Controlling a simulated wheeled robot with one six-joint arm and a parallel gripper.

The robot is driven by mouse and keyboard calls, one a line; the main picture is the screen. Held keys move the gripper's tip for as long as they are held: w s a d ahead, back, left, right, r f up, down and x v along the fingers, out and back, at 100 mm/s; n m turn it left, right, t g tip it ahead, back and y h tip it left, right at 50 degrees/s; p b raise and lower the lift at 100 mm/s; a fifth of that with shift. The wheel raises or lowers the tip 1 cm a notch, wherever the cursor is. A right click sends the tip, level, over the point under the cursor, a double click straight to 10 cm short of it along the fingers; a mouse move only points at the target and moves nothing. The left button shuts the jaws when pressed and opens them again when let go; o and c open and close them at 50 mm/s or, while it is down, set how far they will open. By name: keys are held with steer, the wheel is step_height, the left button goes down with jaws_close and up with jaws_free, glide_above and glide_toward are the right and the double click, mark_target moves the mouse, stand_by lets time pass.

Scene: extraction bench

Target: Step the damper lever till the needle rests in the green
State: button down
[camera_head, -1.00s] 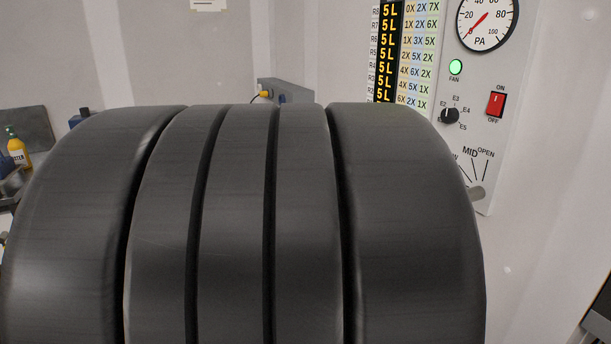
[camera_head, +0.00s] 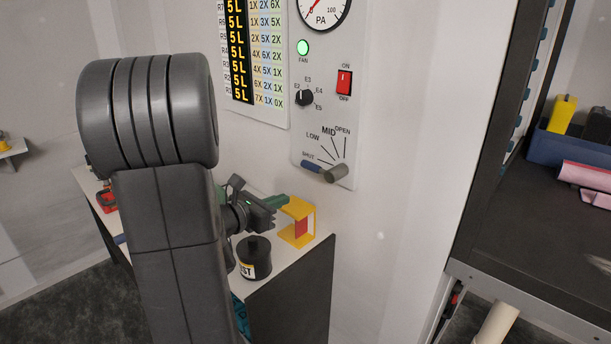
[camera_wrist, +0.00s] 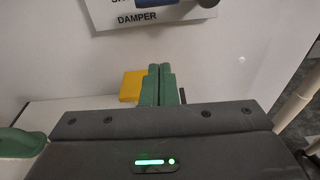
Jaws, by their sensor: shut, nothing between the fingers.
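The damper lever (camera_head: 312,166) has a dark blue grip and a grey hub (camera_head: 336,173). Its grip points left, by the SHUT mark of the SHUT–LOW–MID–OPEN scale on the wall panel (camera_head: 354,130). The PA gauge (camera_head: 325,12) is cut off by the top edge; a bit of red needle shows toward the lower left, and no green band is visible. My gripper (camera_head: 281,200) is shut and empty, below and left of the lever, apart from it. In the wrist view its green fingers (camera_wrist: 160,72) lie together below the DAMPER label, with part of the lever (camera_wrist: 179,3) at the top edge.
A yellow bracket (camera_head: 297,222) and a black canister (camera_head: 255,258) stand on the bench near my gripper. The fan lamp (camera_head: 303,47) is lit green above a knob and a red switch (camera_head: 344,83). A dark shelf unit (camera_head: 470,225) stands at right.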

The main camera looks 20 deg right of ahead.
steer(key=x, duration=0.4)
steer(key=p+x, duration=0.1)
steer(key=x, duration=0.4)
steer(key=shift+w+d+r+p, duration=0.15)
steer(key=shift+w+d+p, duration=0.1)
steer(key=shift+d+p, duration=0.05)
steer(key=shift+a+r+p, duration=0.2)
steer(key=shift+r+p, duration=0.75)
steer(key=shift+r, duration=0.9)
steer(key=shift+a+r+m+t+b, duration=0.1)
steer(key=shift+r+m+t+b, duration=0.35)
steer(key=shift+b, duration=0.95)
steer(key=s+r+m+b, duration=0.1)
steer(key=r+m+b, duration=0.2)
steer(key=b, duration=0.6)
steer(key=s+d+r+m+t+b, duration=0.1)
steer(key=s+r+m+b, duration=0.1)
steer(key=m+b, duration=0.5)
steer(key=s+d+r+m+t+b, duration=0.1)
steer(key=r+m+b, duration=0.2)
steer(key=b, duration=0.9)
steer(key=shift+s+r+m+h, duration=0.3)
steer(key=shift+s+r+m, duration=0.05)
steer(key=shift+m, duration=0.9)
steer(key=shift+b, duration=0.3)
